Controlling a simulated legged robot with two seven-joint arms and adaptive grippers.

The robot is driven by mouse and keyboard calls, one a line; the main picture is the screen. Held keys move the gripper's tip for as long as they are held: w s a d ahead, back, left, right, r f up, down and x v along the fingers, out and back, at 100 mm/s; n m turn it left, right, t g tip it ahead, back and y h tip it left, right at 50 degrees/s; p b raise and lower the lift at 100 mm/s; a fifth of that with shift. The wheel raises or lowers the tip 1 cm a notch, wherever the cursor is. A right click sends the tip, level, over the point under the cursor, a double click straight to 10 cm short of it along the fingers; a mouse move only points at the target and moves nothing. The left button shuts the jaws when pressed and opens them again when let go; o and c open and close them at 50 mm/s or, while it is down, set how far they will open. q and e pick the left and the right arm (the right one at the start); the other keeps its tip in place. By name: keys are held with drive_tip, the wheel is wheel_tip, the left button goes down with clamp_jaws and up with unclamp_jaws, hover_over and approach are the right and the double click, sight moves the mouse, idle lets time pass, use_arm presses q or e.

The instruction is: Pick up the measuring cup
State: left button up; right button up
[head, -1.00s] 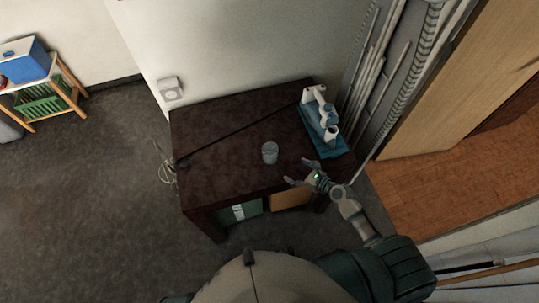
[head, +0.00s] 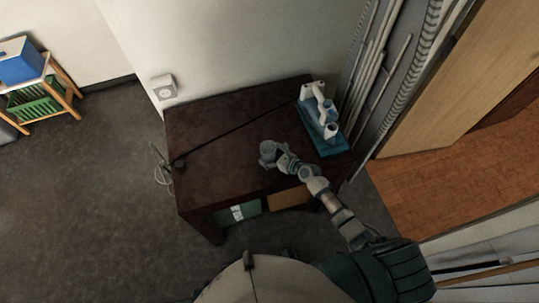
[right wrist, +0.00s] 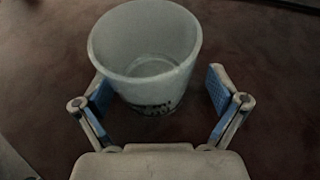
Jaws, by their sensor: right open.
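The measuring cup (head: 267,147) stands upright on the dark brown table (head: 215,140), near the middle of its top. In the right wrist view the cup (right wrist: 146,50) is a greyish, translucent, empty vessel with dark print low on its side. My right gripper (right wrist: 160,92) is open, with one blue-padded finger on each side of the cup's near part. The left finger is very close to the cup wall; a gap shows at the right finger. In the head view my right gripper (head: 277,157) is at the cup and partly covers it. My left gripper is not in view.
A blue tray (head: 330,145) with white bottles and cups stands at the table's right end. A black cord (head: 235,135) runs across the table top. The wall is behind, and pipes rise at the right. The table's left part is mostly clear.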

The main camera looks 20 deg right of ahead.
drive_tip(key=shift+s+a+r, duration=0.1)
drive_tip(key=shift+a, duration=0.2)
drive_tip(key=shift+c, duration=0.2)
drive_tip(key=shift+a, duration=0.25)
drive_tip(key=c, duration=1.3)
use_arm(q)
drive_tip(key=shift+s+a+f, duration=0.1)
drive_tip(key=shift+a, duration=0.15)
use_arm(e)
drive_tip(key=shift+d, duration=0.25)
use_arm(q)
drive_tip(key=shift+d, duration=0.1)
use_arm(e)
drive_tip(key=shift+d, duration=0.1)
drive_tip(key=shift+r, duration=0.1)
